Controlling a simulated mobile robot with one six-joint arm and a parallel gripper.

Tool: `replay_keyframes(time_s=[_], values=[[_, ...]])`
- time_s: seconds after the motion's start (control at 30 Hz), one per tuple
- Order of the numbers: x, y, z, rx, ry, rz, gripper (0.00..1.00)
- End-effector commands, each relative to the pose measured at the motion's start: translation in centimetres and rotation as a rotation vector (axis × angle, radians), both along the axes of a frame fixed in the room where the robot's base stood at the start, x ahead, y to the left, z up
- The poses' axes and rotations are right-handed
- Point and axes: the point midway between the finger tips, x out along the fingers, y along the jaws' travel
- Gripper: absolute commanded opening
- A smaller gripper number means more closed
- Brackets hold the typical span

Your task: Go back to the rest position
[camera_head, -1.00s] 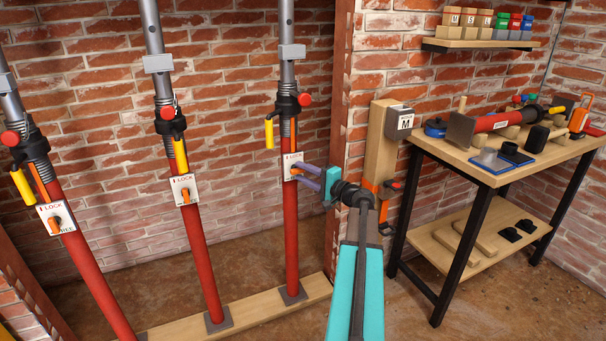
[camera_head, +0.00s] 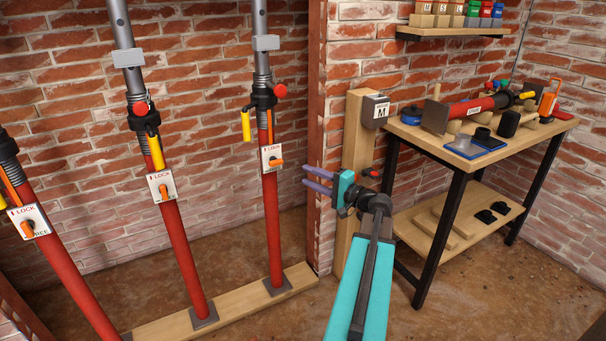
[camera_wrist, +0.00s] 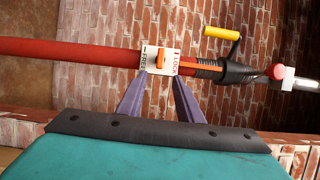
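My gripper (camera_head: 306,179) has two purple fingers spread apart with nothing between them. It is in front of the brick pillar edge, to the right of the right red prop (camera_head: 272,220) in the head view. That prop stands upright with a white lock plate (camera_head: 271,158) and an orange lever (camera_head: 276,161) pointing sideways. In the wrist view the same kind of plate (camera_wrist: 145,66) appears beyond the fingertips (camera_wrist: 159,80), apart from them. The middle prop (camera_head: 180,240) and left prop (camera_head: 70,285) lean and carry similar plates with orange levers.
A workbench (camera_head: 440,150) with tools stands at the right against the brick wall. A wooden sill (camera_head: 240,301) lies under the props. The floor at lower right is clear.

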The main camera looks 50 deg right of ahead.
Motion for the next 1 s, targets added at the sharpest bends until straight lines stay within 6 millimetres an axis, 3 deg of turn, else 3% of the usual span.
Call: replay_keyframes(time_s=[0.2, 0.7, 0.87, 1.0], values=[[-0.8, 0.0, 0.0, 0.0, 0.0, 0.001, 0.33], [-0.7, 0.1, 0.0, 0.0, 0.0, 0.003, 0.33], [0.5, 1.1, 0.4, 0.001, 0.0, 0.024, 0.33], [3.0, 3.3, 0.3, 0.012, 0.004, 0.07, 0.33]])
